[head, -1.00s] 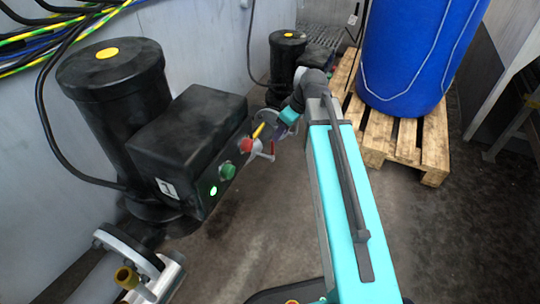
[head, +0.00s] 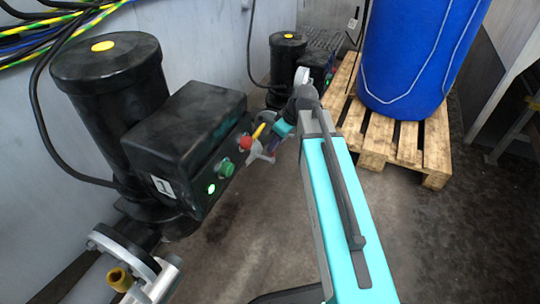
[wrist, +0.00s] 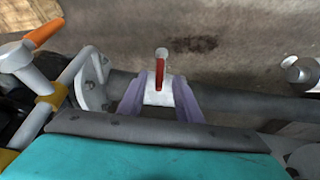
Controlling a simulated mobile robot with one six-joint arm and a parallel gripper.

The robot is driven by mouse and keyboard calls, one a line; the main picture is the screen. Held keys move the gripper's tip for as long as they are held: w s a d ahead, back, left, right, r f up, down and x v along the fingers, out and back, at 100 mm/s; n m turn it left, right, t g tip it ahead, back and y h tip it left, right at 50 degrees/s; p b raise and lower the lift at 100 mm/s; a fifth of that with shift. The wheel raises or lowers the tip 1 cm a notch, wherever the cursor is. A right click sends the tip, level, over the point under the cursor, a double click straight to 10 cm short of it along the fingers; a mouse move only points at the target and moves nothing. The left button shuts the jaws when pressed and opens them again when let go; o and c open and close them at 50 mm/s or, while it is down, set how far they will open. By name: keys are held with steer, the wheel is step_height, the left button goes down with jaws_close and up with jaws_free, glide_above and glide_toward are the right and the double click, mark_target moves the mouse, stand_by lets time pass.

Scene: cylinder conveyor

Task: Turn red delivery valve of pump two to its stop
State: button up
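In the wrist view a red lever (wrist: 160,72) stands upright in the picture over a pale valve body (wrist: 158,93) on a dark pipe. My gripper (wrist: 158,108) has its two purple fingers apart, one at each side of this body; I cannot tell whether they touch it. In the head view my gripper (head: 271,143) is beside the front of the near pump's control box, largely hidden by the arm. The near pump (head: 108,85) is black and its box carries a label reading "1". A second black pump (head: 287,62) stands farther back.
An orange handle (wrist: 45,31) on a grey fitting is left of the fingers. The near box has a red button (head: 245,142) and a green button (head: 226,167). A blue drum (head: 415,55) stands on a wooden pallet (head: 435,160). Floor is clear right of my arm.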

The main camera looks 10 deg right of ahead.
steer(key=b+x, duration=0.2)
steer(key=x, duration=0.5)
steer(key=shift+f+b, duration=0.3)
steer(key=shift+f, duration=0.1)
steer(key=shift+w, duration=0.1)
steer(key=shift+c, duration=0.5)
jaws_close()
